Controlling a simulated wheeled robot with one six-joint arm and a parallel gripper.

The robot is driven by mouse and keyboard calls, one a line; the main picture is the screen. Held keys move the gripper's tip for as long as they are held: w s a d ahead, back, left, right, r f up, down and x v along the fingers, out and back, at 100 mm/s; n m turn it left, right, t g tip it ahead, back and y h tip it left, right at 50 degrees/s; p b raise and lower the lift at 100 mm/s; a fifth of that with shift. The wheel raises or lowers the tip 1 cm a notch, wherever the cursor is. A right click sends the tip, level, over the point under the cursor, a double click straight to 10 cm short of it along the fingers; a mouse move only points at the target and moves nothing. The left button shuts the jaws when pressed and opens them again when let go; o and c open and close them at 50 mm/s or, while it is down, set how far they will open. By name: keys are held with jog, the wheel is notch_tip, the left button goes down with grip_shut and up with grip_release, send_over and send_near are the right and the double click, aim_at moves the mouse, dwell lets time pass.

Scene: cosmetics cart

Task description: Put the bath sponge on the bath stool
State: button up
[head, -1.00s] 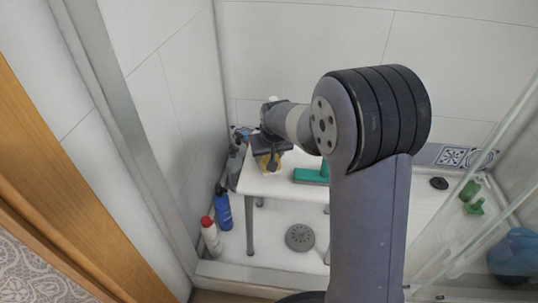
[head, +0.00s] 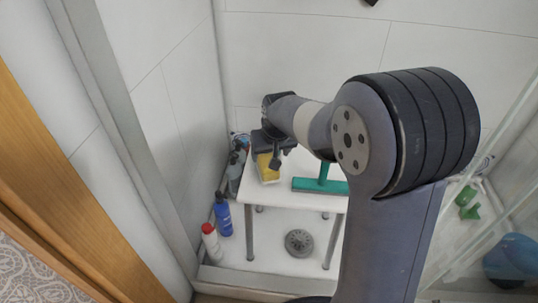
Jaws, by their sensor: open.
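The bath sponge (head: 267,171) is a yellow block near the left edge of the white bath stool (head: 262,192). It appears to rest on the stool top, partly hidden by my gripper. My gripper (head: 275,161) is open, just above and beside the sponge's right side. From this view I cannot tell whether a finger touches the sponge. My arm hides the right part of the stool.
A green squeegee (head: 318,186) lies on the stool right of the sponge. Blue (head: 223,214) and white-red (head: 211,243) bottles stand left of the stool. Grey bottles (head: 236,168) stand behind its left edge. A drain cover (head: 299,242) is on the floor.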

jog(key=p+v, duration=0.1)
jog(key=v, duration=0.3)
jog(key=shift+s+r, duration=0.1)
jog(key=shift+r, duration=0.05)
